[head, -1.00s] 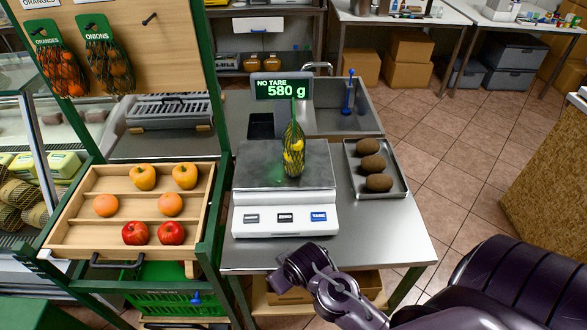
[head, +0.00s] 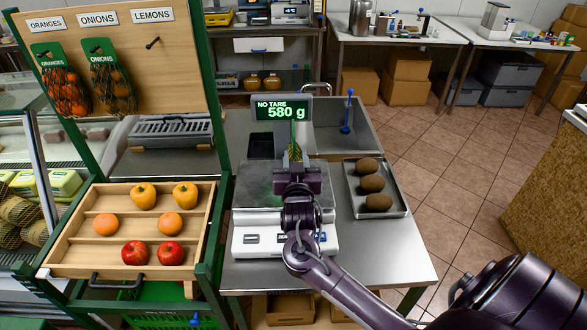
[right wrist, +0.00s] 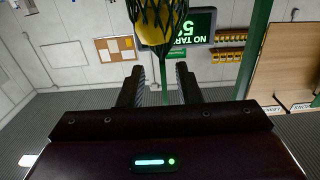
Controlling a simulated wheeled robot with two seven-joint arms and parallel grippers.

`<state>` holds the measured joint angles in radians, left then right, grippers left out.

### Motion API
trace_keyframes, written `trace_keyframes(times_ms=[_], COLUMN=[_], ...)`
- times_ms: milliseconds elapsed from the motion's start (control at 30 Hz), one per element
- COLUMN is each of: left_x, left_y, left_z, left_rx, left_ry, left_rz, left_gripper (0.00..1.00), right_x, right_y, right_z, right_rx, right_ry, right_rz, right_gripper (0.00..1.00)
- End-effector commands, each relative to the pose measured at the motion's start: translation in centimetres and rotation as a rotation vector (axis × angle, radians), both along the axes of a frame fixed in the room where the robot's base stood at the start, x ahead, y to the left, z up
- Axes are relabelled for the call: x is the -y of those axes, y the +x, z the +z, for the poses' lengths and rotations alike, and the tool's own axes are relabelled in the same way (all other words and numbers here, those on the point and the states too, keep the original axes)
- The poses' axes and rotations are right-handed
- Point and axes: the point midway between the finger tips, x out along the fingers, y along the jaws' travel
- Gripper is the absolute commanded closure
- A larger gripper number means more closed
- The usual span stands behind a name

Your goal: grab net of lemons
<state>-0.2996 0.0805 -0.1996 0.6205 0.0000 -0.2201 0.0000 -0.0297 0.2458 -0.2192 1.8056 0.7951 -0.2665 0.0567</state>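The net of lemons (head: 296,151) stands on the scale (head: 258,188). In the head view my right gripper covers most of it, and only its green upper part shows. In the right wrist view a yellow lemon in dark green netting (right wrist: 155,27) shows at the top. My right gripper (head: 297,172) is over the scale, right at the net. In the right wrist view its two fingers (right wrist: 159,78) are apart, with a thin strand of the net between them. I cannot tell whether they touch it. My left gripper is not in view.
The scale display (head: 281,108) reads 580 g. A metal tray (head: 404,207) of brown kiwis stands right of the scale. A wooden fruit rack (head: 75,257) is at the left, below a board with hanging nets of oranges (head: 66,94) and onions (head: 116,92).

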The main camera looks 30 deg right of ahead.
Motion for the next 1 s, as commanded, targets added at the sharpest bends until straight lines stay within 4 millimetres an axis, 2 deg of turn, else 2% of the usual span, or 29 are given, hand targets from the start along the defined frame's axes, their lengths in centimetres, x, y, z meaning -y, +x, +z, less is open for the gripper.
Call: trace_keyframes(times_ms=[367,500,800,833,1000], left_x=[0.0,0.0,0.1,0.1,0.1], left_y=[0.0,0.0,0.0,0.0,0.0], left_z=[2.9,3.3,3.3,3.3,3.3], left_rx=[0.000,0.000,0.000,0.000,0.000], left_ry=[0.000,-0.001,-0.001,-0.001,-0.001], left_rz=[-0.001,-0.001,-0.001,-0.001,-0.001], left_gripper=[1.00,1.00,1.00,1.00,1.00], right_x=[2.1,2.9,3.2,3.2,3.2], right_y=[4.0,5.4,5.8,5.8,5.8], right_z=[0.5,0.2,-0.1,-0.1,-0.1], right_rx=[-0.003,-0.003,-0.002,-0.003,-0.004], right_ry=[-0.001,0.001,0.004,0.003,0.003], right_rz=[0.001,0.002,0.003,0.003,0.003], right_gripper=[0.69,0.69,0.69,0.70,0.93])
